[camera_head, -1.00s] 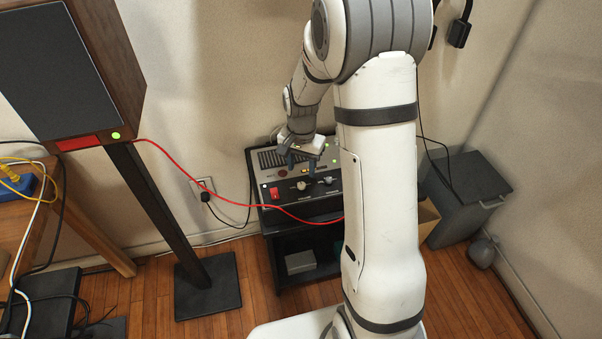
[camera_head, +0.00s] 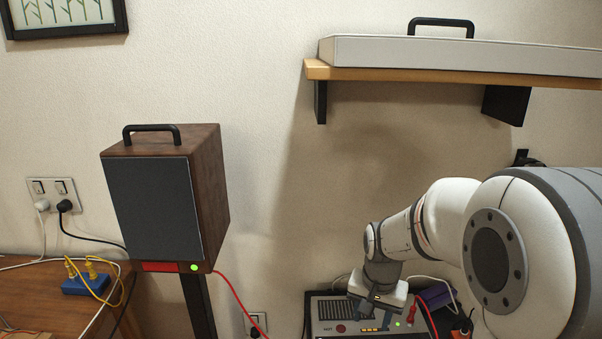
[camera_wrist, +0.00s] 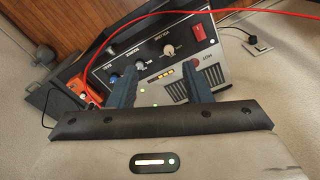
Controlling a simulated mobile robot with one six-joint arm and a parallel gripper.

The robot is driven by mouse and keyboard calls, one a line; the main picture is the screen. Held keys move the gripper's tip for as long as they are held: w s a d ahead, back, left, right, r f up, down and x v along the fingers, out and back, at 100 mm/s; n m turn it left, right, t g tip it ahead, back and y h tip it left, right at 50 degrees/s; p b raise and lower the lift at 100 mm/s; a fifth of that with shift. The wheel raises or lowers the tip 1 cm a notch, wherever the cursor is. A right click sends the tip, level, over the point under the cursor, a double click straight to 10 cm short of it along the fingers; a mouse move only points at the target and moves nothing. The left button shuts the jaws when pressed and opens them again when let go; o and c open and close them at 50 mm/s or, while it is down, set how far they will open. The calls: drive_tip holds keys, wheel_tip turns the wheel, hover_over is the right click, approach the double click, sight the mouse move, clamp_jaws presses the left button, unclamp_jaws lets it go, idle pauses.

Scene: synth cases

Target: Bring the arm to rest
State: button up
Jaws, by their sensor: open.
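My gripper (camera_head: 374,322) hangs low over the grey amplifier box (camera_head: 330,308) at the lower right of the head view; its fingertips are hard to make out there. In the wrist view my gripper (camera_wrist: 157,74) shows two separate dark blue-grey fingers with nothing between them. Beyond them is the amplifier's panel (camera_wrist: 178,60), with knobs, a red switch and lit indicators. I cannot tell whether the fingers touch the panel. My white and grey arm covers the right of the head view.
A wooden speaker (camera_head: 150,205) stands on a black post at left. A red cable (camera_head: 237,297) runs down from it and also crosses above the panel in the wrist view (camera_wrist: 245,10). A wall shelf (camera_head: 400,75) carries a long grey case (camera_head: 450,54). A blue plug block (camera_head: 85,286) sits on a table.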

drive_tip(key=s+r+n+t+p, duration=0.1)
drive_tip(key=s+r+n+p, duration=0.3)
drive_tip(key=s+r, duration=0.7)
drive_tip(key=shift+s+a+r+n+t, duration=0.25)
drive_tip(key=shift+s+n+t, duration=0.15)
drive_tip(key=shift+s, duration=1.55)
